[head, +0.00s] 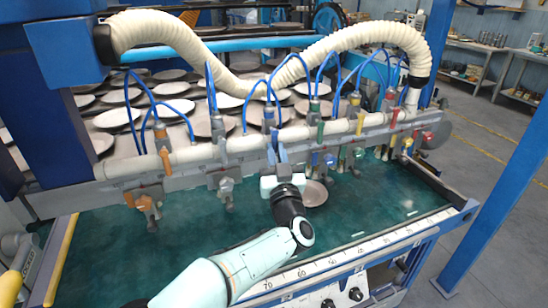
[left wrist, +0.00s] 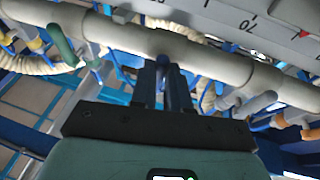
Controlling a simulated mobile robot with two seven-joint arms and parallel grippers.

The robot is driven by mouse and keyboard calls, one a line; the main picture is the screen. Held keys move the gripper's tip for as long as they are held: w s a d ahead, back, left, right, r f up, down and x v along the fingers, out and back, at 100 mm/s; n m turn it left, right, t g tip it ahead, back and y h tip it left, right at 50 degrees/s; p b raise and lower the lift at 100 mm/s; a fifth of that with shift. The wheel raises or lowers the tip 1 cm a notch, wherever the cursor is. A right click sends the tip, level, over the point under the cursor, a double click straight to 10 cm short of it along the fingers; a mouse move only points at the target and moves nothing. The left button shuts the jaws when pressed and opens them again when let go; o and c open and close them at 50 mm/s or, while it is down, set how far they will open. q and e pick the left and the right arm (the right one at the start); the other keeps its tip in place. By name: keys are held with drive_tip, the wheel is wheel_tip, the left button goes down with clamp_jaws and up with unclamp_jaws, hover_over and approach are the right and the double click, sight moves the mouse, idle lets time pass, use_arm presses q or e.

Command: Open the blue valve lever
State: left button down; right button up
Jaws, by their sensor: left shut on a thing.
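My left gripper (head: 277,152) reaches up from the front to the white pipe (head: 245,142) that carries the row of valves. It is shut on the blue valve lever (left wrist: 163,61), whose end shows between the two fingers in the left wrist view, close to the pipe. In the head view the gripper and wrist hide most of this lever and its valve. The left gripper also shows in the left wrist view (left wrist: 165,75). My right gripper is in neither view.
An orange lever (head: 165,160) hangs to the left. A green lever (head: 320,131), a yellow lever (head: 361,122) and a red lever (head: 393,118) stand to the right. Thin blue hoses loop above the pipe. A round plate (head: 314,194) lies on the green surface (head: 120,250) beside my wrist.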

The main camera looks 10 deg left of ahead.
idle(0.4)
use_arm(q)
drive_tip(key=c, duration=1.1)
unclamp_jaws()
drive_tip(key=shift+d, duration=0.1)
drive_tip(key=b+v, duration=0.1)
drive_tip(key=v, duration=1.2)
drive_tip(key=shift+s, duration=0.2)
drive_tip(key=shift+f, duration=0.1)
